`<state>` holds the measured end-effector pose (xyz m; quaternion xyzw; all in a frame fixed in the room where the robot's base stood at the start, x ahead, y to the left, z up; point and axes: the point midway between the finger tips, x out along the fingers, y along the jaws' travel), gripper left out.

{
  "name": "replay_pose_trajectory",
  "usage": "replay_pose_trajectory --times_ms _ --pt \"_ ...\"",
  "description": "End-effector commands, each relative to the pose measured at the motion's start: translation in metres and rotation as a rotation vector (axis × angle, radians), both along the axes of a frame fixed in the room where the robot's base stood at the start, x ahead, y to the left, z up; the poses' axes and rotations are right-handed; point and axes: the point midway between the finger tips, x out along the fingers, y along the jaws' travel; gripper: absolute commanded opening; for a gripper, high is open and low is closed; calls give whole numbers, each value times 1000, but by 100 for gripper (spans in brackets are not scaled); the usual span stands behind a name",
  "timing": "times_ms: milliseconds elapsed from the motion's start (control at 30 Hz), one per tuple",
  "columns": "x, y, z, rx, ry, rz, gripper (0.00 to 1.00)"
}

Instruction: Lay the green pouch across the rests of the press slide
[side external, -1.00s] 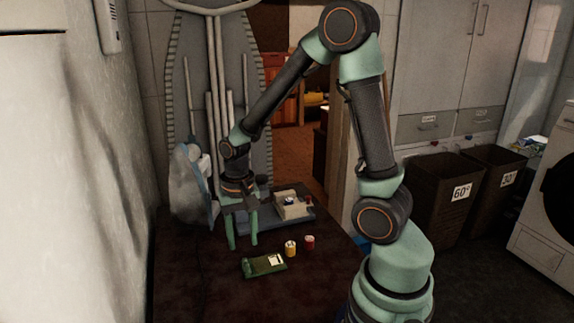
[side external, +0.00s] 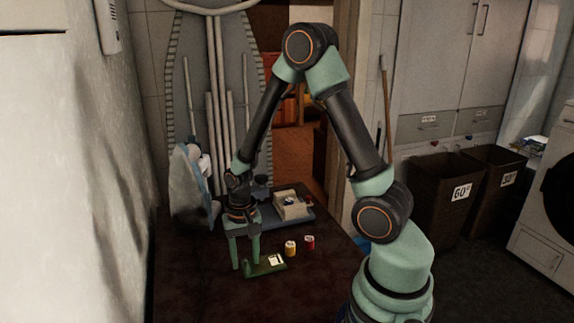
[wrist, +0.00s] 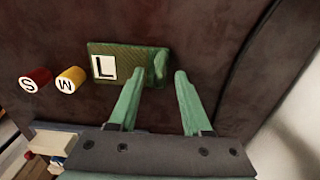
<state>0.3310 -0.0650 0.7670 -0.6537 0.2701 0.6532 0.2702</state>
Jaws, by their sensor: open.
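The green pouch (side external: 265,265) lies flat on the dark table; its white label shows an L in the wrist view (wrist: 130,53). My gripper (side external: 246,265) is open and pointing down at the pouch's left end. In the wrist view my gripper (wrist: 159,76) has its fingers apart, with the pouch's raised end between or just beyond the tips; the exact height gap is unclear. A blue-grey base (side external: 270,220) behind the gripper, carrying a pale box (side external: 292,206), looks like the press slide. Its rests cannot be made out, and my arm partly covers it.
A yellow cylinder (side external: 290,248) and a red cylinder (side external: 310,242) stand close to the right of the pouch. A white wall (side external: 80,180) bounds the left side. An iron-like blue and grey object (side external: 192,190) stands at the back left. The front table is clear.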

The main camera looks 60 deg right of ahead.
Motion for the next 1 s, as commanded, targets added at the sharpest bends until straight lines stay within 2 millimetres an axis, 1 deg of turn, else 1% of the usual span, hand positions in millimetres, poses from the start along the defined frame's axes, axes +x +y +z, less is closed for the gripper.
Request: replay_pose_trajectory --times_ms 33,67,100,133,167,500,667,767,867,967,1000 --pt "0 0 0 0 0 0 41" --pt "0 0 0 0 0 0 30" --pt "0 0 0 0 0 0 14" --pt "0 0 0 0 0 0 3" --pt "0 0 0 0 0 0 0" --pt "0 0 1 0 0 0 0" --pt "0 0 6 0 -1 0 0" --pt "1 0 14 -1 -4 0 0" --pt "1 0 27 -1 -5 0 0" --pt "2 0 46 -1 -7 0 0" --pt "2 0 55 -2 -8 0 0"
